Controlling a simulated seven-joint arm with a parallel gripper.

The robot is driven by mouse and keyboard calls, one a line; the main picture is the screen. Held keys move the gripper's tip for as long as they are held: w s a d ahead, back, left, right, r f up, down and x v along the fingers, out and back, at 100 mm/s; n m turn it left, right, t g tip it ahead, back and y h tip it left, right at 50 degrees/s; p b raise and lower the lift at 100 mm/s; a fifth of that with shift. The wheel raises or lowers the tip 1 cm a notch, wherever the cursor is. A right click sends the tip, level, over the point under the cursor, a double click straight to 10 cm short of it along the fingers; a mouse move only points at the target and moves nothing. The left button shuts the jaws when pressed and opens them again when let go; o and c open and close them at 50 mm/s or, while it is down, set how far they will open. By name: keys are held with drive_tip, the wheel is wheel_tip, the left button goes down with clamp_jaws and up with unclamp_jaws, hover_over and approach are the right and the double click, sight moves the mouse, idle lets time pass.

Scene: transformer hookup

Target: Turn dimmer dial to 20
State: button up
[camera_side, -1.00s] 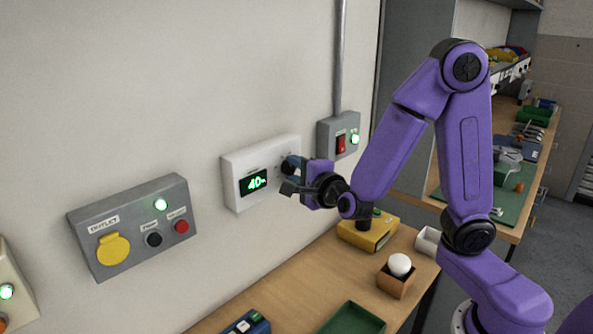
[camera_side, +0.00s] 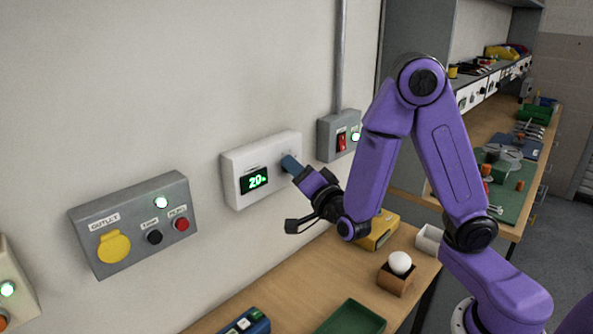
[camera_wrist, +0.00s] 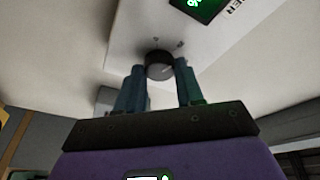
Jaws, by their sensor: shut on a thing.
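The white dimmer box (camera_side: 240,160) is mounted on the wall, and its green display (camera_side: 254,181) reads 20. My gripper (camera_side: 290,164) reaches the right part of the box's face, where its fingers hide the dial in the side view. In the wrist view the dark round dial (camera_wrist: 158,65) sits between the two bluish fingers of my gripper (camera_wrist: 159,72), which are shut on it. The gripper is rolled at an angle to the box. Part of the display (camera_wrist: 197,5) shows at the top edge of the wrist view.
A grey box with a red switch (camera_side: 341,142) is on the wall just right of the dimmer. A grey outlet panel (camera_side: 128,262) is to the left. Below, the bench holds a yellow box (camera_side: 376,236), a white bulb (camera_side: 400,263) in a holder and a green tray (camera_side: 352,318).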

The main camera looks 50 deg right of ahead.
drive_tip(key=shift+n, duration=0.4)
drive_tip(key=shift+d, duration=0.1)
drive_tip(key=o, duration=1)
drive_tip(key=shift+o, duration=0.2)
drive_tip(key=shift+s, duration=0.1)
drive_tip(key=v, duration=1.7)
drive_tip(key=shift+f, duration=0.25)
drive_tip(key=shift+s, duration=0.1)
